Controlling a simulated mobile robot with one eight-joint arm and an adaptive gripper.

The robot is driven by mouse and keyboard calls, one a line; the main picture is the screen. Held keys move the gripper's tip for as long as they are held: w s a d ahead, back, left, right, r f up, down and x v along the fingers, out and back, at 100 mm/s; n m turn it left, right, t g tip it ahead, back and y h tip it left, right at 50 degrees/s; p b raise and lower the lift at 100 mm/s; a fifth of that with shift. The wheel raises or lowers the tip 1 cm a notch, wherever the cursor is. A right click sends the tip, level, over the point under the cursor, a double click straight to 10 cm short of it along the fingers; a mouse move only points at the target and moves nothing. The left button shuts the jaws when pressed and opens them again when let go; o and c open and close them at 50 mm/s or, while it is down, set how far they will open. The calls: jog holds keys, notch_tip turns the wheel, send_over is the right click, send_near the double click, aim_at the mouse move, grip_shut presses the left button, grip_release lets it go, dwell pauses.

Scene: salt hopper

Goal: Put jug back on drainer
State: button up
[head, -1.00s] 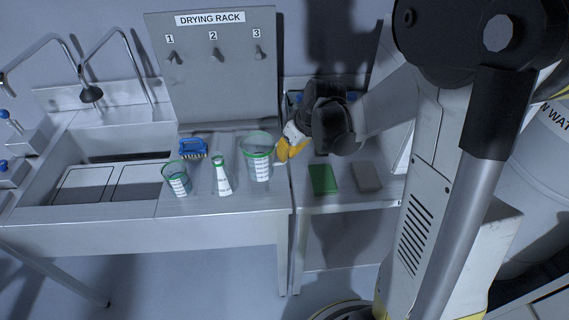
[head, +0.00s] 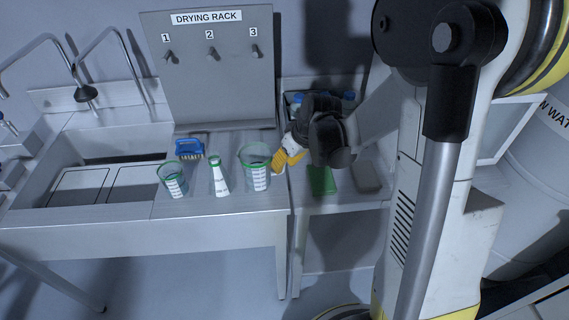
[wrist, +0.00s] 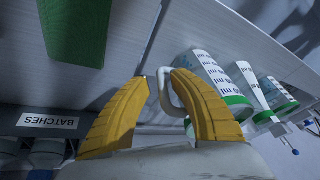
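The jug (head: 256,172), a clear vessel with a green rim and white scale label, stands upright on the steel drainboard (head: 220,203) right of the sink. In the wrist view the jug (wrist: 207,75) shows at right, with its pale handle (wrist: 164,90) between my yellow fingertips. My gripper (head: 279,164) is just right of the jug in the head view. In the wrist view my gripper (wrist: 160,77) is open, fingers apart with the handle in the gap. Whether a finger touches the handle I cannot tell.
A green-rimmed beaker (head: 173,182) and a conical flask (head: 218,180) stand left of the jug. A blue brush (head: 188,149) lies behind them. A drying rack board (head: 215,75) with three numbered pegs stands behind.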

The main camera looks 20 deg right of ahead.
jog(key=p+v, duration=0.4)
jog(key=v, duration=0.8)
jog(key=s+a+r+m+t+h, duration=0.1)
jog(key=s+a+r, duration=0.3)
jog(key=s, duration=0.3)
jog(key=s+a+r+m+t+h, duration=0.1)
jog(key=s+a+r+m+t, duration=0.1)
jog(key=s+a+r, duration=0.2)
jog(key=s, duration=0.3)
notch_tip(320, 180, down, 5)
jog(key=b, duration=0.5)
jog(key=shift+s, duration=0.1)
